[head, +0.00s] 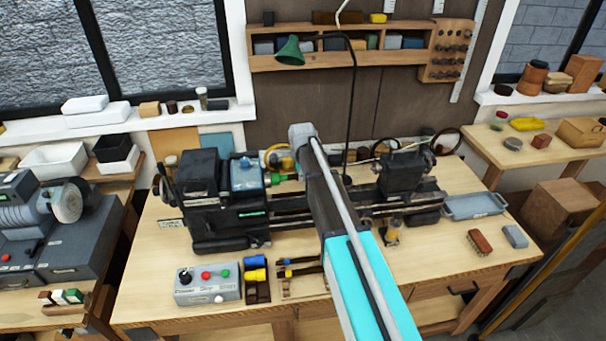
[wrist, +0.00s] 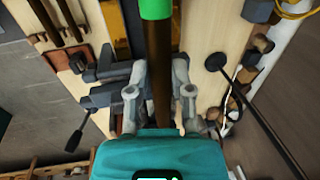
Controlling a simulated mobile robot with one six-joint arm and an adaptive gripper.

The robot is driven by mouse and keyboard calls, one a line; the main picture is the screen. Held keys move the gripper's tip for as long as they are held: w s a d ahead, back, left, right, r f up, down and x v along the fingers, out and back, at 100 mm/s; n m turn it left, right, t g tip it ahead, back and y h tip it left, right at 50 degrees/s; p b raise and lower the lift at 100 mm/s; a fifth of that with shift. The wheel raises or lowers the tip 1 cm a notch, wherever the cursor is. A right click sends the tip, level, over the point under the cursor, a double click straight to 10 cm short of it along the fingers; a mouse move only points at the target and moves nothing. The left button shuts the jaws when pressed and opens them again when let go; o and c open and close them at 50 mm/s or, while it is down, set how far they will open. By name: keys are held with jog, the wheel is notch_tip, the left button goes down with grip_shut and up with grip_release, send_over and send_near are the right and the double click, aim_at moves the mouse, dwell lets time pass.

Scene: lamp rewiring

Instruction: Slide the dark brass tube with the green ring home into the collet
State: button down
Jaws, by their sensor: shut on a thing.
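The dark brass tube (wrist: 158,55) runs up the middle of the wrist view between the fingers of my gripper (wrist: 158,92). My gripper is shut on it. A bright green ring (wrist: 155,9) sits around the tube near the top edge of that view. In the head view a small green spot, seemingly the same ring (head: 275,180), shows just right of the dark lathe headstock (head: 200,178). My arm hides most of the gripper and tube there. The collet is not clearly visible, so I cannot tell how far the tube's end is in it.
The lathe bed and dark tailstock (head: 402,173) extend right along the wooden bench (head: 400,262). A grey control box (head: 207,283) stands at the front left. A grey tray (head: 473,205), brush (head: 480,242) and grey block (head: 515,236) lie at right. A green lamp (head: 289,50) hangs above.

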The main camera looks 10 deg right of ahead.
jog(key=shift+a, duration=0.15)
jog(key=shift+c, duration=2.2)
grip_release()
jog(key=shift+r, duration=0.15)
